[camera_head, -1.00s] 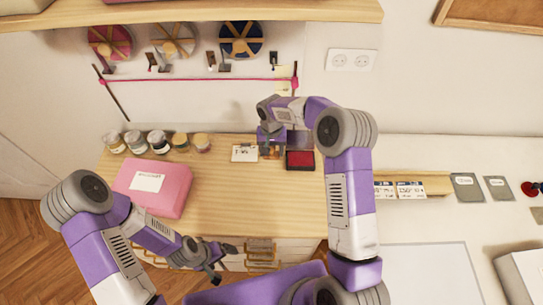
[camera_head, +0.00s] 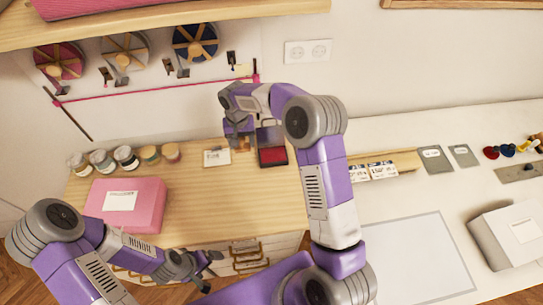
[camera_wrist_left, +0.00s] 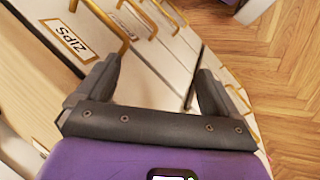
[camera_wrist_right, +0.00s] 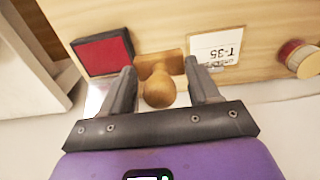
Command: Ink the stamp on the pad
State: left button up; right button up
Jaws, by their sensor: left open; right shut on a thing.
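The stamp (camera_wrist_right: 158,88) has a round wooden handle and a wooden block base. My right gripper (camera_head: 240,142) is shut on its handle, and its fingers also show in the right wrist view (camera_wrist_right: 163,88). The stamp is largely hidden in the head view. The red ink pad (camera_head: 272,156) lies open on the wooden worktop, just right of the stamp. In the right wrist view the pad (camera_wrist_right: 103,56) is to the left of the stamp, apart from it. My left gripper (camera_head: 205,267) is open and empty, low in front of the drawers.
A small white card (camera_head: 216,158) lies left of the stamp. A pink box (camera_head: 122,205) and several jars (camera_head: 125,157) stand on the left of the worktop (camera_head: 215,205). Drawers with gold handles (camera_head: 248,255) are below. A white table (camera_head: 430,180) adjoins on the right.

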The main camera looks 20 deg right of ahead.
jog(key=s+d+p, duration=0.2)
jog(key=s+d, duration=0.1)
jog(key=d, duration=0.7)
jog(key=b, duration=0.4)
send_over(274, 158)
jog(key=shift+w+f, duration=0.2)
jog(key=shift+f, duration=2.85)
jog(key=shift+f+b, duration=0.55)
jog(key=shift+f, duration=0.05)
jog(key=shift+s+a+f+b, duration=0.1)
jog(key=shift+s+f+b, duration=0.1)
jog(key=shift+f+b, duration=0.2)
jog(key=shift+s+f, duration=0.1)
jog(key=shift+c, duration=0.4)
